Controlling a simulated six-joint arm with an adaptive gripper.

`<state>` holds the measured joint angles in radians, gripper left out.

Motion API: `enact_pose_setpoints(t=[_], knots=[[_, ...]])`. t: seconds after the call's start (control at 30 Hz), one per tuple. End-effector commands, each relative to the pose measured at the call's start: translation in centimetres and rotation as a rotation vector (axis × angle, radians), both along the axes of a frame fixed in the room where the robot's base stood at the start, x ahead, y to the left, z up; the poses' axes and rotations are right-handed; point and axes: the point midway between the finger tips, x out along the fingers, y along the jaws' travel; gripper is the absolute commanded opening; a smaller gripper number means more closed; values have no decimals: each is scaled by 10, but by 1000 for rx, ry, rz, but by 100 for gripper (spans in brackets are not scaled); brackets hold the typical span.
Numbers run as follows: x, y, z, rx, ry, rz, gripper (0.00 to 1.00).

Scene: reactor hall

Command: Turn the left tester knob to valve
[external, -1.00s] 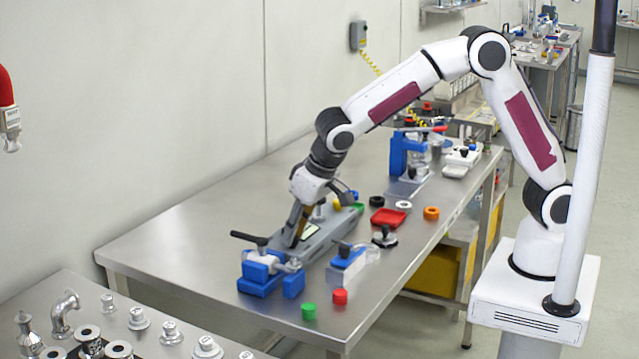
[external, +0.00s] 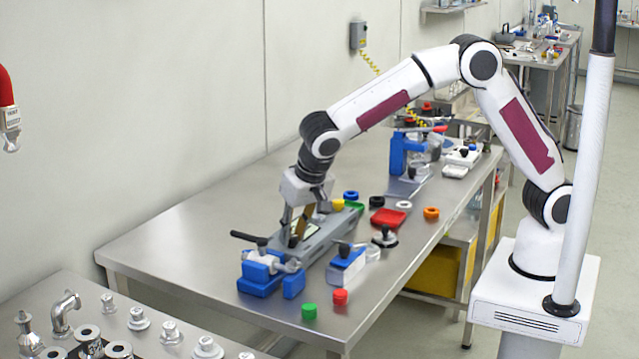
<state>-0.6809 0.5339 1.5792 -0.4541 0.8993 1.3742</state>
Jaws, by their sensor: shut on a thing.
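The tester is a long grey device (external: 318,240) lying on the steel table, with a pale panel on its top. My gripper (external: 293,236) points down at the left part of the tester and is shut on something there. The left tester knob is too small and too hidden by the fingers to make out. Its pointer and the valve mark cannot be read at this size.
A blue clamp with a black handle (external: 265,278) stands close to the tester's left end. A blue and clear block (external: 346,265) stands in front. Green (external: 309,311) and red (external: 340,297) caps lie near the front edge. The table's left part is clear.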

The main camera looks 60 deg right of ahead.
Motion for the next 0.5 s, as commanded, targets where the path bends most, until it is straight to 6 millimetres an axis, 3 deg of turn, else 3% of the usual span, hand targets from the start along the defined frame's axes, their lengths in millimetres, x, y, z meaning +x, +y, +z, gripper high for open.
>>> enact_pose_setpoints(t=[0.3, 0.33, 0.37, 0.5], knots=[[-1, 0, -1, 0, 3, -2, 0], [-1, 0, -1, 0, 3, -2, 25], [-1, 0, -1, 0, 3, -2, 33], [-1, 0, -1, 0, 2, 0, 37]])
